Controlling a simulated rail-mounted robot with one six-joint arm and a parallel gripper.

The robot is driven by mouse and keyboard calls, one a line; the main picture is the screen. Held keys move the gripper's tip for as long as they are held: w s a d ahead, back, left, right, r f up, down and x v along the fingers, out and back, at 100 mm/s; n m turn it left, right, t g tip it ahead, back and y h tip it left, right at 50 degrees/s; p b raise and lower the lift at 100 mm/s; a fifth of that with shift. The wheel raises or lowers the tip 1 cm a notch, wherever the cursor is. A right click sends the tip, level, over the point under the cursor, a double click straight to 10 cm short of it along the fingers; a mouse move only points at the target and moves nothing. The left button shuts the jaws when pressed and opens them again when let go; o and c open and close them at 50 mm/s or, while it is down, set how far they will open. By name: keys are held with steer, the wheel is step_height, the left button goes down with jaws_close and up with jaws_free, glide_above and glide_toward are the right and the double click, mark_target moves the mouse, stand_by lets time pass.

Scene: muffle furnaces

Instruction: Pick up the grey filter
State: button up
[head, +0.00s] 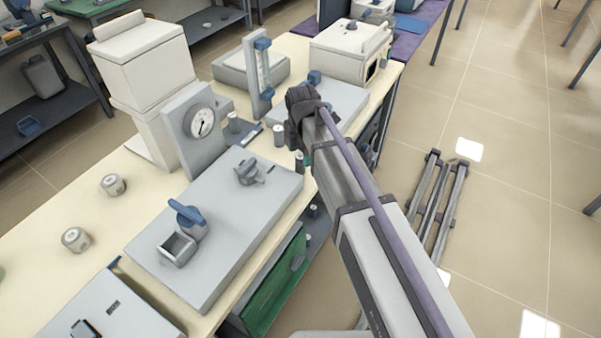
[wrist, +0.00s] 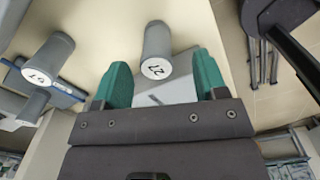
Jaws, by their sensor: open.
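My gripper points down at the right edge of the cream bench in the head view, mostly hidden by my arm. In the wrist view my gripper (wrist: 161,80) is open, with two teal fingers apart. A grey cylinder with a white end marked "27" (wrist: 157,42) lies ahead of the gap between them, apart from both fingers. A second grey cylinder with a marked white end (wrist: 52,58) is to the left. Small grey cylinders show near my gripper in the head view (head: 279,135). I cannot tell which cylinder is the grey filter.
A grey panel with a dial gauge (head: 201,122) and a flat grey unit with knobs (head: 215,225) stand left of my gripper. A white furnace (head: 349,50) is behind. Two round pale pots (head: 113,185) sit at the left.

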mark_target(301, 164)
steer(key=shift+f, duration=0.1)
step_height(301, 164, down, 5)
steer(key=b, duration=0.5)
steer(key=shift+w+a+f, duration=0.1)
steer(key=shift+a+f, duration=0.05)
steer(key=shift+f, duration=0.05)
steer(key=shift+r, duration=0.2)
steer(key=c, duration=1)
step_height(301, 164, up, 10)
steer(key=p, duration=1)
steer(key=shift+r+p, duration=0.15)
steer(key=shift+p, duration=0.15)
